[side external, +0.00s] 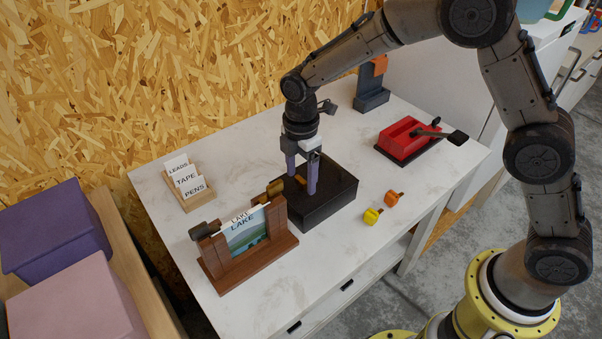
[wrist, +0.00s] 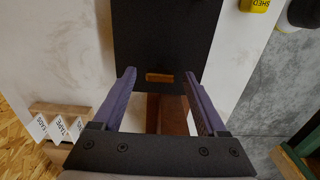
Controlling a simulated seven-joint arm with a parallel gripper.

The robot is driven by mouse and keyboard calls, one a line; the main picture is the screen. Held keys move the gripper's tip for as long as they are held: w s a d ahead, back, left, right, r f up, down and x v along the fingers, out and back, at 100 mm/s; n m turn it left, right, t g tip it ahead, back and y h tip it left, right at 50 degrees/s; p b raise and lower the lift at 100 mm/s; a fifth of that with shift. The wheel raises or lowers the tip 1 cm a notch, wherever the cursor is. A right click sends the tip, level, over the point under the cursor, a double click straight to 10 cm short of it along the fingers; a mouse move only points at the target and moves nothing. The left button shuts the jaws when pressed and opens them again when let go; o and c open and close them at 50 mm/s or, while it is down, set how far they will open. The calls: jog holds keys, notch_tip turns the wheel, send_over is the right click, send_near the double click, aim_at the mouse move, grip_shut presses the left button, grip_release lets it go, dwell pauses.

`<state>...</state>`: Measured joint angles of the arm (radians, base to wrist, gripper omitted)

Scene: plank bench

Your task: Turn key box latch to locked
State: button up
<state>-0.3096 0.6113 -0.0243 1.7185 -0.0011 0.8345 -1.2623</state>
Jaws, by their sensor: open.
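The black key box (side external: 335,205) lies on the bench in the side view, and its flat dark top fills the upper middle of the wrist view (wrist: 165,35). A small tan piece, seemingly the latch (wrist: 160,77), shows on the box near its lower edge in the wrist view; it is mostly hidden behind my fingers in the side view. My gripper (side external: 302,182) points down over the left part of the box. Its two purple fingers are apart and empty, and in the wrist view the gripper (wrist: 160,73) has the tan piece between its fingertips. I cannot tell whether they touch the box.
A wooden stand with a LAKE card (side external: 245,235) is close on the box's left. Yellow (side external: 372,215) and orange (side external: 392,198) tags lie to its right. A red block with a black lever (side external: 405,140), a label holder (side external: 187,185) and a dark stand (side external: 371,95) are farther off.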

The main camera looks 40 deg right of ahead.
jog(key=shift+c, duration=0.3)
grip_shut()
jog(key=shift+m, duration=0.4)
jog(key=m, duration=0.3)
jog(key=shift+m, duration=0.4)
jog(key=m, duration=1.3)
jog(key=shift+m, duration=0.3)
